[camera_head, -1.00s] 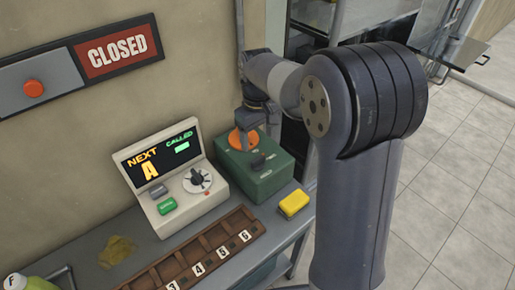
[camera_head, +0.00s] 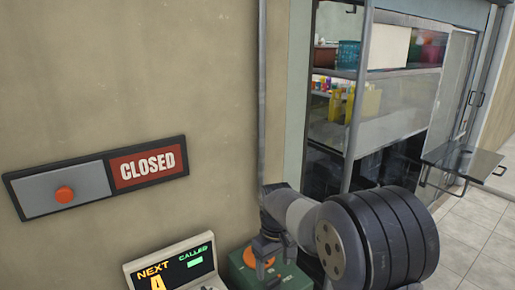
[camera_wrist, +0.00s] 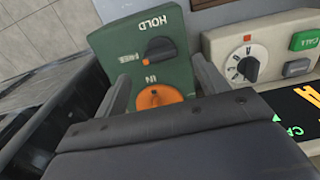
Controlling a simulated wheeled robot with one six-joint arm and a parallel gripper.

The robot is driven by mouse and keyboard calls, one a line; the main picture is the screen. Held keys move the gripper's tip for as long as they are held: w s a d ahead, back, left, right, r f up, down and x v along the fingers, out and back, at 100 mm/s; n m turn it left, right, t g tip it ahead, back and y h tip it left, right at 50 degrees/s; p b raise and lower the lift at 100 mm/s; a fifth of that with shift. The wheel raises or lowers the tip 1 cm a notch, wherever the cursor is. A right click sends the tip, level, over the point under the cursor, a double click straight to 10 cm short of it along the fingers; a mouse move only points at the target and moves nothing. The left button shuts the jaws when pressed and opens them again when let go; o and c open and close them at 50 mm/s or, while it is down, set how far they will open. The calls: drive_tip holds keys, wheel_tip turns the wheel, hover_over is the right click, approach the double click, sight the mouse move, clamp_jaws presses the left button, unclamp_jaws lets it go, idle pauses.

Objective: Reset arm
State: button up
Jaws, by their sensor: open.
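My gripper (camera_head: 270,249) is at the green box (camera_head: 238,270) at the bottom of the head view. In the wrist view my gripper (camera_wrist: 160,78) is open, with one finger on each side of the box's orange dial (camera_wrist: 158,97). Its dark body hides the lower part of the dial. I cannot tell whether the fingers touch the dial. The green box (camera_wrist: 115,52) also has a black knob (camera_wrist: 160,50) between the labels HOLD and FREE. My arm reaches in from the lower right of the head view.
A cream console (camera_head: 145,267) with a lit NEXT and CALLED display stands left of the green box. A CLOSED sign (camera_head: 148,168) with an orange button (camera_head: 64,194) is on the wall. A glass-fronted cabinet (camera_head: 395,105) and a jutting shelf (camera_head: 462,160) are at the right.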

sight(273, 279)
wheel_tip(273, 279, down, 6)
drive_tip(key=shift+r, duration=0.15)
drive_tip(key=shift+r, duration=0.1)
idle(0.5)
